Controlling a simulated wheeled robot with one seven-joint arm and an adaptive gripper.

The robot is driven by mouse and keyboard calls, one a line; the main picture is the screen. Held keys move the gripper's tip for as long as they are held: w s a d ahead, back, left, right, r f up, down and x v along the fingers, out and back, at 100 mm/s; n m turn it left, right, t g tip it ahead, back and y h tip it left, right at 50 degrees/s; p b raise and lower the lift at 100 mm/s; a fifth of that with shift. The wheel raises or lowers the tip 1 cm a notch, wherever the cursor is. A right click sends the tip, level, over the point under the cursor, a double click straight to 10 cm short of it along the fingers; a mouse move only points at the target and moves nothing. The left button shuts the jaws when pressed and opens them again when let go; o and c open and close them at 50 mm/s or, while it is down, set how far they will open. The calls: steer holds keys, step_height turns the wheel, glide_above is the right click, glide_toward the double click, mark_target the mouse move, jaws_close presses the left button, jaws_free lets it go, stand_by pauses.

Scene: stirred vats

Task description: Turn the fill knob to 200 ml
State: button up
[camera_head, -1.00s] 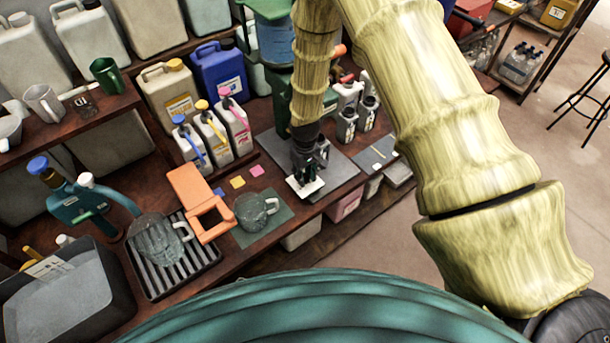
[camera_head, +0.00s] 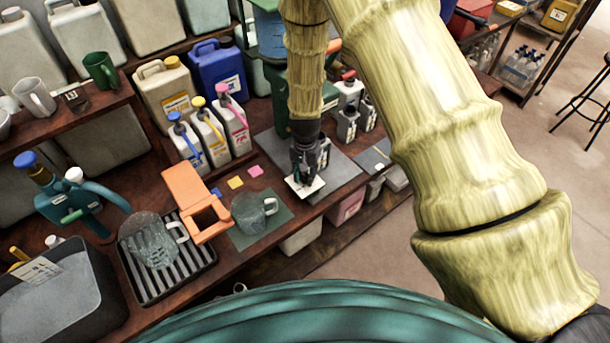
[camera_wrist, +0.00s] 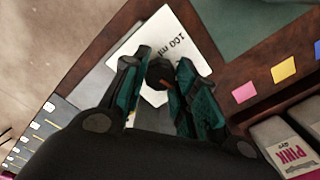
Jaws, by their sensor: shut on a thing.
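The fill knob (camera_wrist: 159,73) is a small dark knob with an orange mark, on a white dial plate that also shows in the head view (camera_head: 305,187). In the wrist view, "100 ml" is printed on the plate (camera_wrist: 178,28) beyond the knob; other markings are hidden by my fingers. My gripper (camera_wrist: 160,84) has its teal fingers around the knob, shut on it. In the head view my gripper (camera_head: 306,170) points down over the plate and hides the knob.
A glass mug (camera_head: 250,212) stands on a green mat left of the plate, and a glass jug (camera_head: 150,245) on a slatted drip tray (camera_head: 172,282). Pump bottles (camera_head: 210,140) stand behind. Pink and yellow notes (camera_head: 236,183) lie on the bench.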

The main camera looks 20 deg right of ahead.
mark_target(306, 176)
steer(key=shift+m, duration=1.1)
steer(key=shift+d, duration=0.1)
steer(key=o, duration=1)
steer(key=shift+r, duration=0.15)
step_height(306, 176, up, 12)
steer(key=shift+f, duration=0.15)
